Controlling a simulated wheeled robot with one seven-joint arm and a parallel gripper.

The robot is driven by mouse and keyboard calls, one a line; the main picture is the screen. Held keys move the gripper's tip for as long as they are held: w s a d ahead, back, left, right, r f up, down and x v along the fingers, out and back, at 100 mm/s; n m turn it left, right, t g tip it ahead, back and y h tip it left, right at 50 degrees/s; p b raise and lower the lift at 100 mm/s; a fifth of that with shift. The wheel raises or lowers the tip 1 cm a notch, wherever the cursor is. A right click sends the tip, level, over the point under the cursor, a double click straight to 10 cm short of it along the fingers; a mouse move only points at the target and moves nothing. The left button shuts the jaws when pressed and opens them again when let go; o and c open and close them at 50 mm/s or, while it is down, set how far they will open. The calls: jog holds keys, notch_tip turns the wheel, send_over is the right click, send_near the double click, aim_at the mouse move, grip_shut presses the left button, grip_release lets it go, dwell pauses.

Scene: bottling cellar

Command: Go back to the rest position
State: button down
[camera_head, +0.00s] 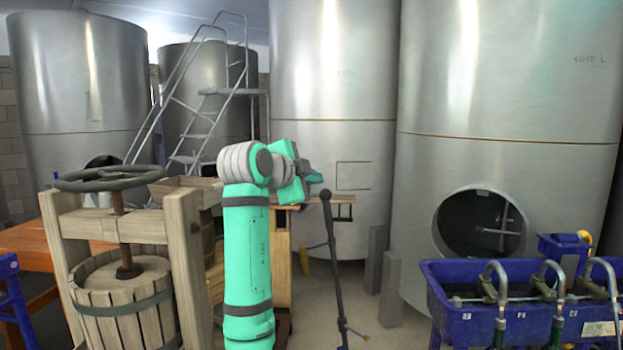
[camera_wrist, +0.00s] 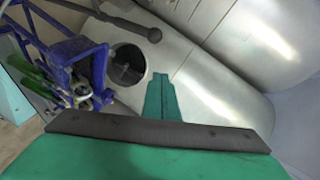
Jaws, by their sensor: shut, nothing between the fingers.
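My gripper (camera_wrist: 162,98) shows in the wrist view as two teal fingers pressed together, with nothing between them. In the head view my teal arm rises in the middle and bends over at the top. The gripper end (camera_head: 314,178) points away to the right there, small and partly hidden by the wrist. It is in the air, and I see it holding nothing.
A dark ball-topped rod (camera_head: 333,255) stands close right of my arm; it also crosses the wrist view (camera_wrist: 120,22). A wooden press (camera_head: 125,285) is at left. A steel tank with an open hatch (camera_head: 480,224) and a blue bottling trough (camera_head: 455,275) are at right.

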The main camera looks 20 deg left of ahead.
jog(key=shift+s+a+r, duration=0.1)
jog(key=shift+s+a, duration=0.1)
jog(key=shift+s, duration=0.1)
jog(key=shift+w, duration=0.1)
